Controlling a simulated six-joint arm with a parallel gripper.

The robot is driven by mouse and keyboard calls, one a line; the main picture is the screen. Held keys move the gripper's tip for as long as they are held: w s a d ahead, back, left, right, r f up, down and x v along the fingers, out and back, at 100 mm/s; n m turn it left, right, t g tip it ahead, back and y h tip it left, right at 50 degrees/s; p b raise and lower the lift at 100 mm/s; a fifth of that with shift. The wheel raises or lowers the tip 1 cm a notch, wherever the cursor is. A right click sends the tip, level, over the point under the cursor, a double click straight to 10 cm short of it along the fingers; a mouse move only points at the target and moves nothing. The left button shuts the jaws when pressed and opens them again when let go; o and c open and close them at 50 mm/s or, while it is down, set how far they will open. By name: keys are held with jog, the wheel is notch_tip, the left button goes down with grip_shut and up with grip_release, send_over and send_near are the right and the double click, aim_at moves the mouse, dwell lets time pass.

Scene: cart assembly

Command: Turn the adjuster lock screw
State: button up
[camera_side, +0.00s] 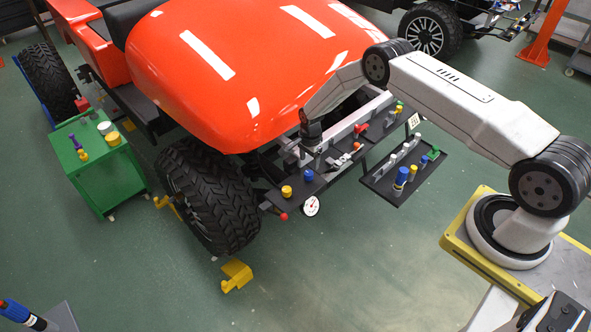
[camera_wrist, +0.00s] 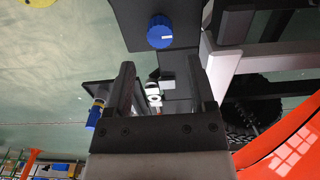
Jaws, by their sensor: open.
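My gripper (camera_side: 301,158) is above the dark panel (camera_side: 325,172) at the front of the orange cart. In the wrist view its two fingers (camera_wrist: 160,82) are apart, with nothing held between them. A small white and silver fitting (camera_wrist: 153,95) shows in the gap between the fingers, below them; I cannot tell for certain that it is the adjuster lock screw. The blue knob also shows in the side view (camera_side: 308,175), beside a yellow knob (camera_side: 286,191).
A red lever (camera_side: 360,129) stands farther along the panel. A round white gauge (camera_side: 311,206) and a red ball (camera_side: 283,217) are at its near end. A separate dark tray (camera_side: 378,183) holds several coloured pegs. The orange hood (camera_side: 230,70) and front tyre (camera_side: 208,195) are close by.

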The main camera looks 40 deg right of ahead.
aim_at(309, 173)
notch_tip(309, 173, down, 6)
jog(key=shift+f, duration=0.2)
jog(key=shift+r, duration=0.1)
jog(key=c, duration=0.7)
jog(key=n, duration=0.4)
jog(key=shift+n, duration=0.4)
jog(key=n, duration=1.2)
jog(key=shift+n, duration=0.3)
jog(key=o, duration=0.9)
jog(key=shift+o, duration=0.2)
